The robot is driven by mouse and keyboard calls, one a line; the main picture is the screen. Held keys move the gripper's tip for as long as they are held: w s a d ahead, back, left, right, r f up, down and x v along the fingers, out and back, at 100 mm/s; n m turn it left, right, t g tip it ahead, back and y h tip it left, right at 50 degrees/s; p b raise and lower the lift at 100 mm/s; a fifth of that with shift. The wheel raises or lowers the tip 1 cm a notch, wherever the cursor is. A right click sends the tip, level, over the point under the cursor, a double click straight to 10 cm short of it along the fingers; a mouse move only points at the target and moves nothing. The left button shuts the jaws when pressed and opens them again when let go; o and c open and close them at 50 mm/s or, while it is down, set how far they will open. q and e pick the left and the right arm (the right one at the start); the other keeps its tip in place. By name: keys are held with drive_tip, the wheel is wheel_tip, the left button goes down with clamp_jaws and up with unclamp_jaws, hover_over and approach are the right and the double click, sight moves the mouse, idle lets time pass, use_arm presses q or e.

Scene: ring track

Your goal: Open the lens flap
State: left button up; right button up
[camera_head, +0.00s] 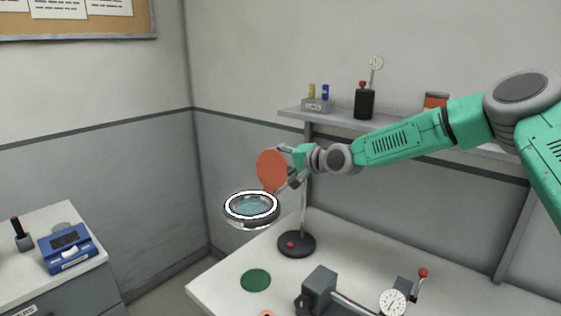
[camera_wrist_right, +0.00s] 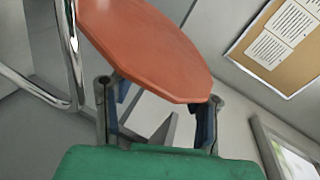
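The lens flap is an orange-red disc (camera_head: 271,169) standing raised above the round magnifier (camera_head: 228,213), at its right rear side. The magnifier's glass (camera_head: 252,205) is uncovered, inside a bright white ring. My right gripper (camera_head: 284,166) is right beside the flap, on its right side. In the right wrist view the flap (camera_wrist_right: 150,45) fills the upper middle, and its lower edge crosses the tips of my right gripper (camera_wrist_right: 160,100). The fingers are spread wide apart; whether they touch the flap I cannot tell. My left gripper is not in view.
The magnifier's stand has a round dark base (camera_head: 296,246) on the white table (camera_head: 340,238). A green disc (camera_head: 256,280) and a dial gauge (camera_head: 393,301) are nearer. A shelf (camera_head: 340,119) is behind my right arm. A blue device (camera_head: 67,249) sits on the left cabinet.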

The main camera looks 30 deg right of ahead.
drive_tip(key=shift+a+r, duration=0.1)
drive_tip(key=shift+r, duration=0.1)
drive_tip(key=v, duration=1.1)
drive_tip(key=shift+s+d, duration=0.3)
drive_tip(key=shift+s, duration=0.05)
drive_tip(key=shift+a, duration=0.1)
drive_tip(key=shift+f, duration=0.25)
